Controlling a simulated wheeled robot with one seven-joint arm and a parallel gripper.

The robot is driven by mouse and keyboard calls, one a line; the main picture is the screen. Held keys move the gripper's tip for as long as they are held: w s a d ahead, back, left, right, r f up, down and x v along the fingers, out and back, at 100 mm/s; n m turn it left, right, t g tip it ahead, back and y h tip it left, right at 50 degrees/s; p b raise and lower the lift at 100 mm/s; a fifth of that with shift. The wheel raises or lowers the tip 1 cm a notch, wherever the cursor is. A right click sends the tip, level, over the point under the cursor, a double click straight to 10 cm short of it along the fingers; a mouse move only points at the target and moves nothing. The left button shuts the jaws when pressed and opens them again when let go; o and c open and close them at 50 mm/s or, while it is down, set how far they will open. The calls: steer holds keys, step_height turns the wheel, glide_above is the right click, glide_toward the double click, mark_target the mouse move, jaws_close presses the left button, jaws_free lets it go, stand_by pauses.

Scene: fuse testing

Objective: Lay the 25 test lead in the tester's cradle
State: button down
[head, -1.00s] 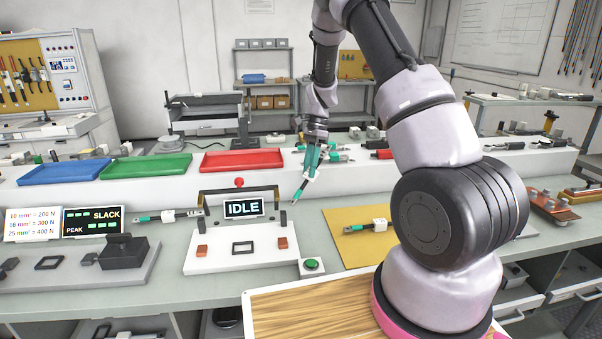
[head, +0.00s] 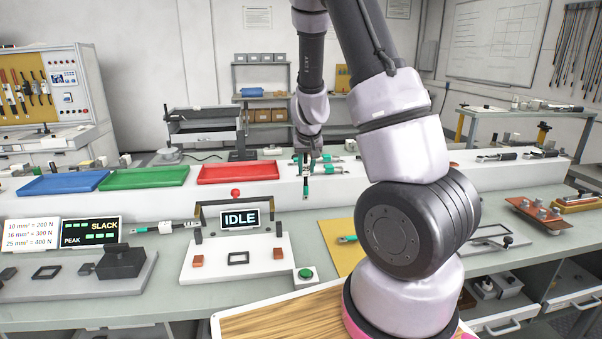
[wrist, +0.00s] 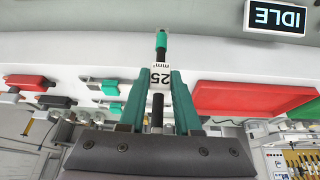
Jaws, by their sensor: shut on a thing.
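My gripper (head: 308,168) is shut on the 25 test lead, whose white 25 mm² tag (wrist: 159,78) shows between the teal fingers in the wrist view (wrist: 150,85). In the head view the lead (head: 306,190) hangs nearly upright, clear of the bench, behind and right of the tester. The tester (head: 275,264) is a white base with an IDLE display (head: 240,218), a dark arched bar, two red-brown blocks (head: 197,260) and a dark square frame (head: 238,258). Nothing lies across its front part. I cannot tell exactly which part is the cradle.
Blue (head: 62,182), green (head: 142,177) and red (head: 238,173) trays stand on the raised shelf behind the tester. Another teal-ended lead (head: 160,227) lies left of the tester. A third lies on the yellow mat (head: 341,260). A green button (head: 305,273) sits at the tester's right corner.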

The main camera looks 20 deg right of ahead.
mark_target(305, 188)
steer(key=shift+r, duration=0.3)
steer(key=shift+w+n, duration=0.1)
steer(key=shift+n, duration=0.2)
steer(key=shift+f, duration=3.45)
steer(key=shift+f, duration=0.5)
steer(key=c, duration=0.5)
jaws_free()
steer(key=v, duration=1)
steer(key=shift+s+d+r, duration=0.15)
steer(key=shift+s+r, duration=0.1)
steer(key=shift+s, duration=0.1)
